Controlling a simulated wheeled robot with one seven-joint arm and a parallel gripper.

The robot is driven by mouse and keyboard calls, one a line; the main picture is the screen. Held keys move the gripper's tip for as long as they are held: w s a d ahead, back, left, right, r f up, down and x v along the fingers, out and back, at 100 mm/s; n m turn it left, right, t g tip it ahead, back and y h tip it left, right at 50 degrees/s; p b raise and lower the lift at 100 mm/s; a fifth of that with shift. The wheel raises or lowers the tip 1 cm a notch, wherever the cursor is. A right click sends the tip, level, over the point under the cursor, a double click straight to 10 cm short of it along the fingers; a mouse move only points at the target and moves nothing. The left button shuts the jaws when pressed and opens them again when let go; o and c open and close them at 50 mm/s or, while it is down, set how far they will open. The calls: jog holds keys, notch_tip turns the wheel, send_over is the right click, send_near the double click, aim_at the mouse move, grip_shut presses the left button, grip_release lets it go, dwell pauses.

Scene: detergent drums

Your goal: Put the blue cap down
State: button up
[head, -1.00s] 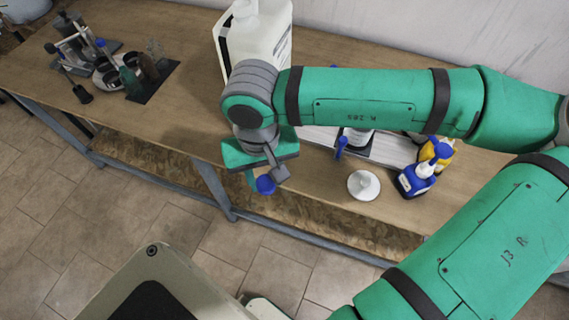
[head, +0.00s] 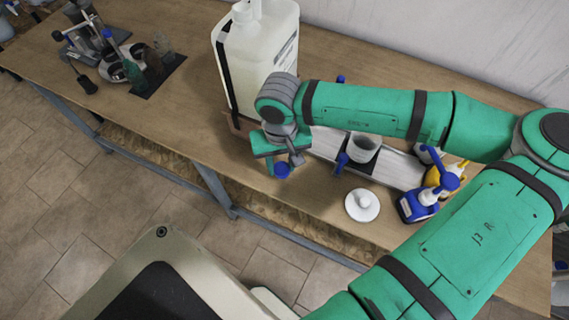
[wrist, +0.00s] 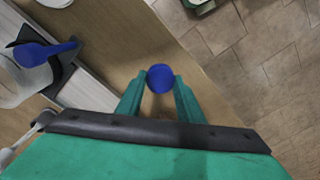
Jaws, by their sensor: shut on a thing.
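The blue cap (head: 282,171) is between the fingertips of my gripper (head: 277,164), near the front edge of the wooden bench (head: 190,140). In the wrist view the round blue cap (wrist: 160,78) sits between the two green fingertips (wrist: 160,82), which press on its sides. My gripper is shut on it. The cap shows over the bench top near its front edge; the head view does not make clear how high it is above the wood.
A large white canister (head: 262,60) stands behind my gripper. Bare wood lies left of the canister.

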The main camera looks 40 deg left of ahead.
aim_at(283, 166)
jog(key=shift+w+f, duration=0.15)
jog(key=shift+f, duration=0.85)
jog(key=shift+w+f, duration=0.15)
jog(key=shift+f, duration=0.8)
jog(key=o, duration=1)
jog(key=shift+f, duration=0.1)
notch_tip(283, 166, up, 12)
jog(key=shift+r, duration=0.15)
